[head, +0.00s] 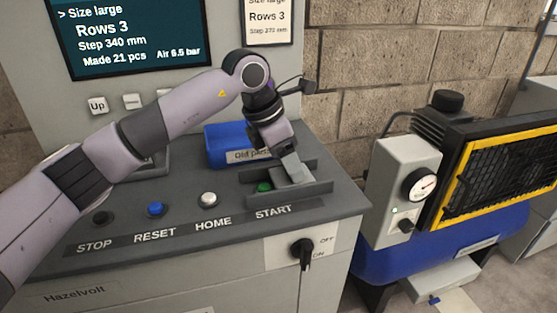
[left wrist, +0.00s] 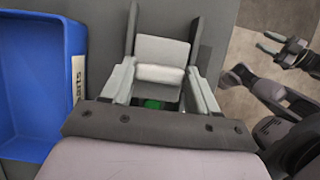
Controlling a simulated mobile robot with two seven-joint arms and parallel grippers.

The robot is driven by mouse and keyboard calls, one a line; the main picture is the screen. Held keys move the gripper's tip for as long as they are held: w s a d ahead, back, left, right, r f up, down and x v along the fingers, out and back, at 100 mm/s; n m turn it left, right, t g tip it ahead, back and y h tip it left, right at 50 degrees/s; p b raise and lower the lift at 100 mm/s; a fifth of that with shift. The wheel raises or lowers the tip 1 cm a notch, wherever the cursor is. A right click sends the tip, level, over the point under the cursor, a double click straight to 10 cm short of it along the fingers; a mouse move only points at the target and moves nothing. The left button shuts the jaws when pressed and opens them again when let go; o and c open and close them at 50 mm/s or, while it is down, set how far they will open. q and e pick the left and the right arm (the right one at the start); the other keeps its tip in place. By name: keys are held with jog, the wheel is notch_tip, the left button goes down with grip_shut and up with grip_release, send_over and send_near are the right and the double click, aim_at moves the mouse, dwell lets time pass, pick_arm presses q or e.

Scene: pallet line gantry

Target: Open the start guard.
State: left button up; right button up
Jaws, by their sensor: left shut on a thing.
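The start guard (left wrist: 163,48) is a light grey flap with a pale lip between two dark side rails, on the console above the START label. My left gripper (head: 293,172) is over it in the head view. In the left wrist view its two fingers (left wrist: 161,85) are on either side of the lip, shut on it. The green start button (head: 264,187) shows in the head view beside the flap and, in the left wrist view, just below the lip. The flap's exact tilt is hard to tell. My right gripper (left wrist: 271,42) is small at the right of the left wrist view, fingers apart and empty.
A blue bin (head: 225,147) stands behind the guard, close to my left gripper.

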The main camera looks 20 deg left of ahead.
aim_at(284, 176)
pick_arm(q)
jog(key=shift+w+d, duration=0.55)
jog(key=shift+d, duration=0.3)
pick_arm(e)
jog(key=shift+w+d, duration=0.3)
jog(key=shift+d, duration=0.1)
jog(key=shift+r, duration=0.1)
pick_arm(q)
jog(key=o, duration=1.5)
jog(key=shift+a, duration=0.1)
jog(key=v, duration=0.7)
jog(key=shift+b, duration=0.3)
pick_arm(e)
jog(key=shift+f, duration=0.4)
pick_arm(q)
jog(key=shift+s, duration=0.2)
pick_arm(e)
jog(key=shift+s, duration=0.1)
